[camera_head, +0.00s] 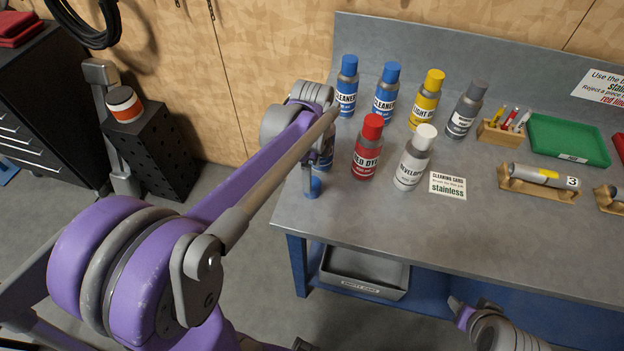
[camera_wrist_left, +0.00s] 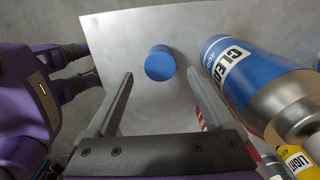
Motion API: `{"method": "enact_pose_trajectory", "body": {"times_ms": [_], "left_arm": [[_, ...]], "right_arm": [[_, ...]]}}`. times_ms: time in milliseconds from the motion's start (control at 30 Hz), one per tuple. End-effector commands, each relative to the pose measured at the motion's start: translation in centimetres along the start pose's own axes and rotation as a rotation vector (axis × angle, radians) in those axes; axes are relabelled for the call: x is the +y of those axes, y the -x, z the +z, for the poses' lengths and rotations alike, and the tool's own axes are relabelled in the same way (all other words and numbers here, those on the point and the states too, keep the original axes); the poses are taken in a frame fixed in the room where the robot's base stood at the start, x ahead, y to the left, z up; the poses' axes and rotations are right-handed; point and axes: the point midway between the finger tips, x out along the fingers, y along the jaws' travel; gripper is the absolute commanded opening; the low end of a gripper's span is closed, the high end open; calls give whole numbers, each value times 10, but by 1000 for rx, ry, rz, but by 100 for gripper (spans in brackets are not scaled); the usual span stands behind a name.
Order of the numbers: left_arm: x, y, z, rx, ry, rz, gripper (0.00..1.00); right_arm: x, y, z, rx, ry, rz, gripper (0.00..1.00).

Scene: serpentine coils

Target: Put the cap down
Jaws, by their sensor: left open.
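The small blue cap (camera_head: 314,188) is on the grey bench top close to its left edge. It also shows in the left wrist view (camera_wrist_left: 160,63), just past the fingertips and between their lines. My left gripper (camera_wrist_left: 160,74) is open, with nothing between its fingers. In the head view its wrist and arm hide most of it. In the head view that can is mostly hidden behind my arm. My right gripper (camera_head: 462,308) is low at the bench front, its jaws unclear.
A red dye can (camera_head: 368,150), a white-capped developer can (camera_head: 413,160) and several other cans stand to the right. A cleaning card (camera_head: 447,185) lies beside them. A green tray (camera_head: 568,137) and a wooden cradle (camera_head: 540,188) are farther right. The front bench top is clear.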

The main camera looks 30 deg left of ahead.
Motion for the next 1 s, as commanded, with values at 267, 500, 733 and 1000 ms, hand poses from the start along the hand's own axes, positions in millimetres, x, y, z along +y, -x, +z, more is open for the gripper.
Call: {"method": "enact_pose_trajectory", "body": {"times_ms": [267, 500, 733, 1000], "left_arm": [[0, 54, 0, 0, 0, -1, 87], [9, 68, -3, 3, 57, -24, 87], [67, 48, -20, 82, 525, -193, 87], [130, 6, -32, 330, 1117, -331, 87]], "right_arm": [[0, 4, -5, 5, 0, 0, 50], [0, 4, -6, 6, 0, 0, 50], [0, 4, -6, 6, 0, 0, 50], [0, 4, -6, 6, 0, 0, 50]]}}
